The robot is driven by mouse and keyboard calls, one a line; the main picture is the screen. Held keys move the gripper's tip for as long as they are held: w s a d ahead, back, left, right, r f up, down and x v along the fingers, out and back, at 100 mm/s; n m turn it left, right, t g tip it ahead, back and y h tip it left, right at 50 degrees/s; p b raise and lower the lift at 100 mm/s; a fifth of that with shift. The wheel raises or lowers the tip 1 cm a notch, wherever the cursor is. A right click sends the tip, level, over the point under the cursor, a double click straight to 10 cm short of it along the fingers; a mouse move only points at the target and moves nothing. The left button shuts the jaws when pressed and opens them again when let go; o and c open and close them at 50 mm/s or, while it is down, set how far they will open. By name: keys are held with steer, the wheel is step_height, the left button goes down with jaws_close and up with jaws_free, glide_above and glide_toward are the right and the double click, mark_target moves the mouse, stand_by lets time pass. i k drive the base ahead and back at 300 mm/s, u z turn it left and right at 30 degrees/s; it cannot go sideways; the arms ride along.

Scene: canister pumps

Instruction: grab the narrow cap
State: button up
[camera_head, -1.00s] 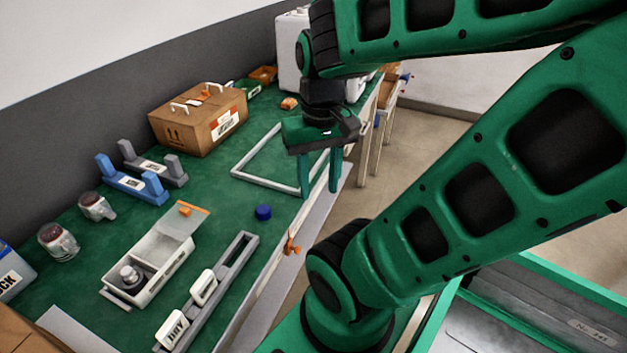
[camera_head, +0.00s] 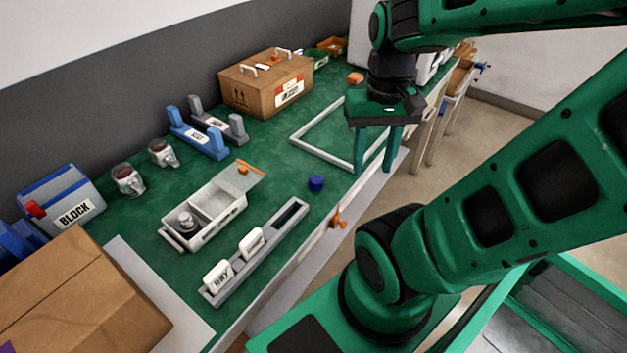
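A small round blue cap (camera_head: 316,183) lies on the green bench top, right of the white sliding-lid box. I cannot tell whether it is the narrow one; no other loose cap is clear to me. My gripper (camera_head: 375,169) points down near the bench's front edge, to the right of the blue cap and apart from it. Its two green fingers are spread with nothing between them. Two jars with dark red tops (camera_head: 128,180) (camera_head: 163,153) stand at the left. A small grey-white pump-like piece (camera_head: 186,222) sits in the white box (camera_head: 205,228).
A grey rail (camera_head: 273,235) with two upright labelled plates runs along the front edge. A white square frame (camera_head: 318,153) lies beside my gripper. Blue and grey cradles (camera_head: 197,138), a carton (camera_head: 264,85) and a BLOCK bin (camera_head: 62,200) stand behind. Bench around the cap is clear.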

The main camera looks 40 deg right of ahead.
mark_target(315, 182)
steer(key=u, duration=0.9)
steer(key=k, duration=1.45)
steer(key=z, duration=0.45)
steer(key=i, duration=1)
